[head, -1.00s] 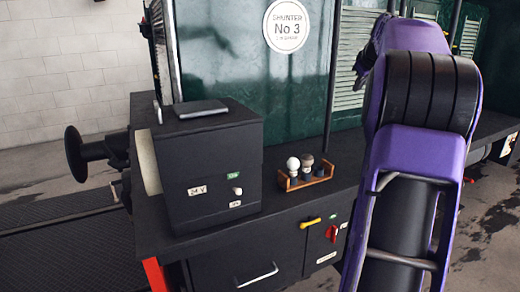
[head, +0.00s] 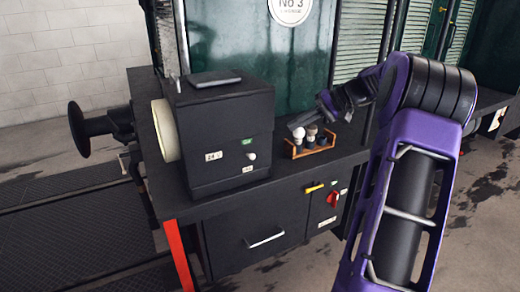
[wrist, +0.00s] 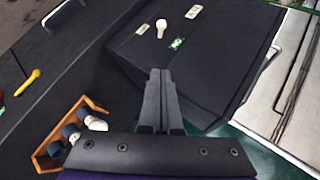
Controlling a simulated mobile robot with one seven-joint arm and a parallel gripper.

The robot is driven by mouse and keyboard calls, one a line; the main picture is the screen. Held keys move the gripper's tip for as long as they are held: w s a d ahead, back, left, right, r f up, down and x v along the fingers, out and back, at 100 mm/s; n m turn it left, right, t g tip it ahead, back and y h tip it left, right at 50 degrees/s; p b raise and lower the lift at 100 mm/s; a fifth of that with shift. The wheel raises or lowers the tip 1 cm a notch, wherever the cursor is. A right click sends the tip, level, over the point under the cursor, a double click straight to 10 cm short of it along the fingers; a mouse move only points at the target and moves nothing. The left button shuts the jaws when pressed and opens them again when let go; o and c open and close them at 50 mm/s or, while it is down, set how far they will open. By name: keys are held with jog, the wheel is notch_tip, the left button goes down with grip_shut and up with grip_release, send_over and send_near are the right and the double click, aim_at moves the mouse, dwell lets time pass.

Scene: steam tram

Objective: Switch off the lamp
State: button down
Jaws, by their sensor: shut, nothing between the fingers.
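The lamp (head: 218,130) is a black box on a dark bench, with a pale round lens rim (head: 165,130) on its left side. Its front face has a "24 V" label, a green label above and a small white switch knob (head: 251,156). The wrist view shows the knob (wrist: 161,27) beside the green label, beyond my fingertips. My gripper (head: 296,126) is shut and empty, to the right of the lamp and above the small wooden rack. In the wrist view my gripper (wrist: 160,76) points towards the lamp, apart from the knob.
A wooden rack (head: 293,152) with bulbs stands on the bench right of the lamp. The cabinet below has a yellow handle (head: 314,188) and a red switch (head: 334,199). A flat dark object (head: 215,79) lies on the lamp's top. Green tram panels stand behind.

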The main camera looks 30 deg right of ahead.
aim_at(250, 156)
jog(key=x, duration=1)
jog(key=shift+w+a+f, duration=0.1)
jog(key=shift+w+f, duration=0.05)
jog(key=shift+f, duration=0.05)
jog(key=shift+s+a+f+b, duration=0.2)
jog(key=shift+a+f, duration=0.05)
jog(key=shift+a, duration=0.2)
jog(key=shift+s+a+f+b, duration=0.15)
jog(key=shift+s+a+f, duration=0.1)
jog(key=shift+a, duration=0.2)
jog(key=shift+a+f, duration=0.4)
jog(key=shift+a, duration=0.15)
